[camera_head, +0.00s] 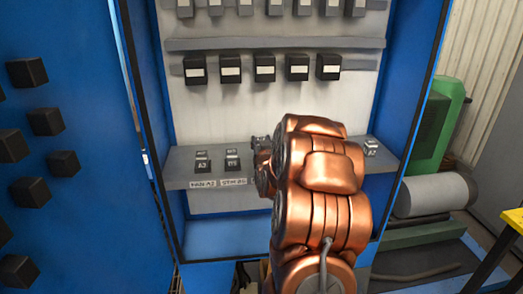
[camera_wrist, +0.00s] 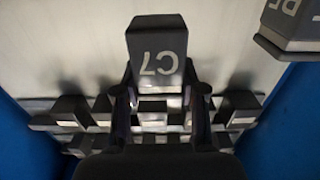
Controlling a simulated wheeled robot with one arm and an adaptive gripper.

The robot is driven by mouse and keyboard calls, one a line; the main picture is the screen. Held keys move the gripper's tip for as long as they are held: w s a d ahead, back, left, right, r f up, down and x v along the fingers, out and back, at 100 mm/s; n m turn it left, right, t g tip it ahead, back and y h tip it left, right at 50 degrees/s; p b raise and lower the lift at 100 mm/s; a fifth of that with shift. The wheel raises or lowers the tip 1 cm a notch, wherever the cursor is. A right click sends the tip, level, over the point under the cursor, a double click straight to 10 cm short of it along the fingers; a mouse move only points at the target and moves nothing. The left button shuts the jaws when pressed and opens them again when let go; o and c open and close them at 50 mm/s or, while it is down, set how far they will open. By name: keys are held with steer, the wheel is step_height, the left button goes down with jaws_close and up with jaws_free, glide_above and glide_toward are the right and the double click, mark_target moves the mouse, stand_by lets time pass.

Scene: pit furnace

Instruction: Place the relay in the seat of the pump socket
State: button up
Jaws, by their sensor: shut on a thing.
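A dark block marked with pale characters like C7, likely the relay (camera_wrist: 155,50), is between the fingers of my gripper (camera_wrist: 158,92) in the wrist view. The gripper is shut on it. In the head view my copper-coloured arm covers the middle of the cabinet shelf, and the held block cannot be made out clearly there. Sockets with dark blocks stand on a grey rail in the cabinet (camera_head: 264,68). I cannot tell which socket is the pump socket; the small labels on the shelf edge (camera_head: 233,182) are too small to read surely.
A grey shelf (camera_head: 180,165) crosses the blue cabinet and carries small marked blocks (camera_head: 201,161), (camera_head: 232,160); another small block (camera_head: 371,148) sits at its right. The open blue door with black knobs is at left. A green machine (camera_head: 432,135) stands outside at right.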

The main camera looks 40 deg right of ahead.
step_height(320, 180, down, 2)
steer(key=shift+f+p, duration=0.25)
steer(key=shift+p, duration=0.45)
steer(key=shift+s+f, duration=0.1)
steer(key=shift+f, duration=0.7)
jaws_close()
steer(key=o, duration=1)
jaws_free()
steer(key=shift+o, duration=0.8)
steer(key=shift+r, duration=0.15)
steer(key=shift+b+v, duration=1.65)
steer(key=shift+v, duration=1.2)
steer(key=shift+a+b, duration=0.1)
steer(key=shift+b, duration=0.95)
steer(key=b, duration=0.4)
steer(key=shift+s+a, duration=0.25)
steer(key=shift+s, duration=0.1)
